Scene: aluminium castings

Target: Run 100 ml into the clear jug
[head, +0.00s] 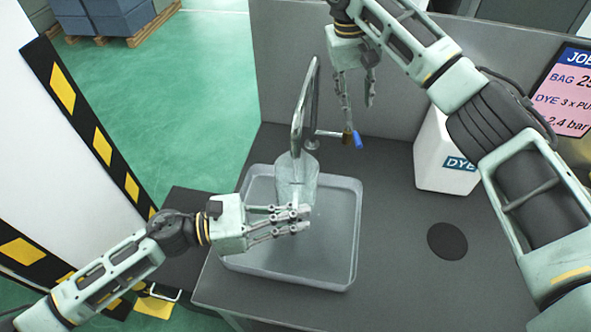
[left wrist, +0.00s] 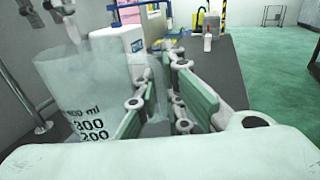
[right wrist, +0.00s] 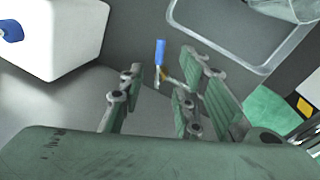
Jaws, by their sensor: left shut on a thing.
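The clear jug (head: 290,172) is upright over the tray, below the curved tap spout. My left gripper (head: 297,217) is shut on the jug at its near side. In the left wrist view the jug (left wrist: 85,80) shows printed marks including 200 and 300 ml; I cannot make out any liquid in it. The metal tap (head: 305,100) has a side valve with a blue lever (head: 358,140). My right gripper (head: 358,105) is just above the lever, fingers apart and empty. In the right wrist view the blue lever (right wrist: 160,50) lies beyond the open fingers.
A shallow grey tray (head: 349,237) sits on the dark bench under the tap. A white dye container (head: 440,165) stands to the right, with a black round spot (head: 447,241) in front of it. A grey panel closes the back.

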